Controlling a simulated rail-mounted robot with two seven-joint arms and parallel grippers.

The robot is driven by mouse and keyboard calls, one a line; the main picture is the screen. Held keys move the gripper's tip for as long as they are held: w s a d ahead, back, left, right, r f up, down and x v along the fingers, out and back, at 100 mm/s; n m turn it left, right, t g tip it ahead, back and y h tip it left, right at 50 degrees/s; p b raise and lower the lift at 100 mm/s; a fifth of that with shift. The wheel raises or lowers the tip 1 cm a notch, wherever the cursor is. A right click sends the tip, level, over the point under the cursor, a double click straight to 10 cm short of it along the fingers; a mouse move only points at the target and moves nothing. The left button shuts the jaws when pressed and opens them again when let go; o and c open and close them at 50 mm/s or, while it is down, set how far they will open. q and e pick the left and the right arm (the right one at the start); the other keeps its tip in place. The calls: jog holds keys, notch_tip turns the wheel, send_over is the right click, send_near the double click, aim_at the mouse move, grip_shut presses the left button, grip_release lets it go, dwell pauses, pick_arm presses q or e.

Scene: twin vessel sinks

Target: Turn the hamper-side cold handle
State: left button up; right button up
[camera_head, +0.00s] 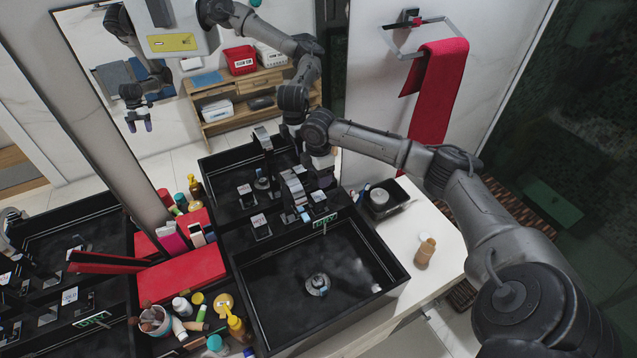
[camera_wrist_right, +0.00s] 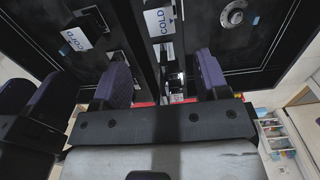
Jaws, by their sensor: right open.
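The right-hand black sink (camera_head: 385,262) has a chrome faucet (camera_head: 293,187) at its back edge. A handle with a white label (camera_head: 318,197) stands right of the faucet, another (camera_head: 261,222) left of it. My right gripper (camera_head: 322,172) points down by the right handle; its fingertips are hard to make out in the head view. In the right wrist view its two purple-padded fingers (camera_wrist_right: 162,78) are apart and empty. A COLD-labelled handle (camera_wrist_right: 159,21) shows ahead, between the fingers' lines; contact is unclear. My left gripper shows only as a mirror reflection.
The mirror behind repeats the sink, handles and arms. A red towel (camera_head: 438,90) hangs at right.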

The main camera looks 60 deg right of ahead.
jog(key=shift+r, duration=0.95)
